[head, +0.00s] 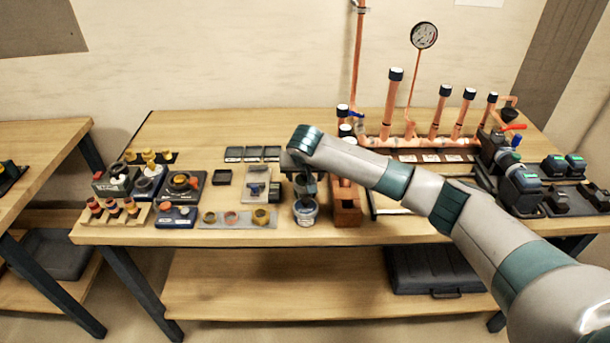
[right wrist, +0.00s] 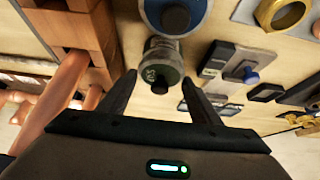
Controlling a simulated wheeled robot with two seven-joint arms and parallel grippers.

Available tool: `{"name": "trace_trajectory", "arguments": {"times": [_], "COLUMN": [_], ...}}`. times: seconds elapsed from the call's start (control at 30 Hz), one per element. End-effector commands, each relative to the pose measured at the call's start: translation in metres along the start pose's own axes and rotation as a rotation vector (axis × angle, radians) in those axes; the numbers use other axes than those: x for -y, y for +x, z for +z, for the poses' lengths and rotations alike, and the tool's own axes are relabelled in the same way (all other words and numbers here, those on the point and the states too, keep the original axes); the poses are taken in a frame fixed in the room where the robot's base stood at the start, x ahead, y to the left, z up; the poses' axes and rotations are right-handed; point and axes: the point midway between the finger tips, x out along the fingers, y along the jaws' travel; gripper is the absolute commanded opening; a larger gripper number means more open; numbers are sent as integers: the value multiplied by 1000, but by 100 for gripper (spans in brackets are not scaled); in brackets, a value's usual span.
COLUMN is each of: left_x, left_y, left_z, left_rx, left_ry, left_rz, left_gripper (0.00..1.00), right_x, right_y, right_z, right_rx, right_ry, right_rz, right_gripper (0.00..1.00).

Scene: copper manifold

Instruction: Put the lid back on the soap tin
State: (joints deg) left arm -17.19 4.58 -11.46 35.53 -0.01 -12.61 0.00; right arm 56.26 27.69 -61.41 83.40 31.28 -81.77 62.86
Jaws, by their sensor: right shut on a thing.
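A round blue-and-white tin (head: 305,213), which looks like the soap tin, stands near the front edge of the table. In the right wrist view a blue round thing with a dark centre (right wrist: 176,17), apparently this tin, shows at the top. My right gripper (head: 306,182) is above the tin, pointing down. Its fingers (right wrist: 160,78) are shut on a small grey cylindrical piece with a dark green, pale-marked end (right wrist: 161,70). I cannot tell for sure that this piece is the lid. In the head view the gripper partly hides it. My left gripper is not in view.
A reddish-brown block (head: 347,207) stands close right of the tin. A grey mat with rings (head: 237,218) lies left of it. The copper manifold (head: 395,140) stands behind to the right. Clear wood lies at the table's back left.

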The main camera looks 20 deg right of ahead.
Motion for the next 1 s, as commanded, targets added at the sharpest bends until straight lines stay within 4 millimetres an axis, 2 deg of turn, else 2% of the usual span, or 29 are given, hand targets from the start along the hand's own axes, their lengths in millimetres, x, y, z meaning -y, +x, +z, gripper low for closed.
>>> {"name": "trace_trajectory", "arguments": {"times": [0.87,0.9,0.97,1.0], "left_x": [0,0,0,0], "left_y": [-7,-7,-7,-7], "left_z": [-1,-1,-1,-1], "left_rx": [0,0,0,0], "left_ry": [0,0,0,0], "left_rz": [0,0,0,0], "left_gripper": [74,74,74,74], "right_x": [0,0,0,0], "right_y": [0,0,0,0], "right_z": [0,0,0,0], "right_rx": [0,0,0,0], "right_ry": [0,0,0,0], "right_rz": [0,0,0,0], "right_gripper": [33,65,79,79]}}
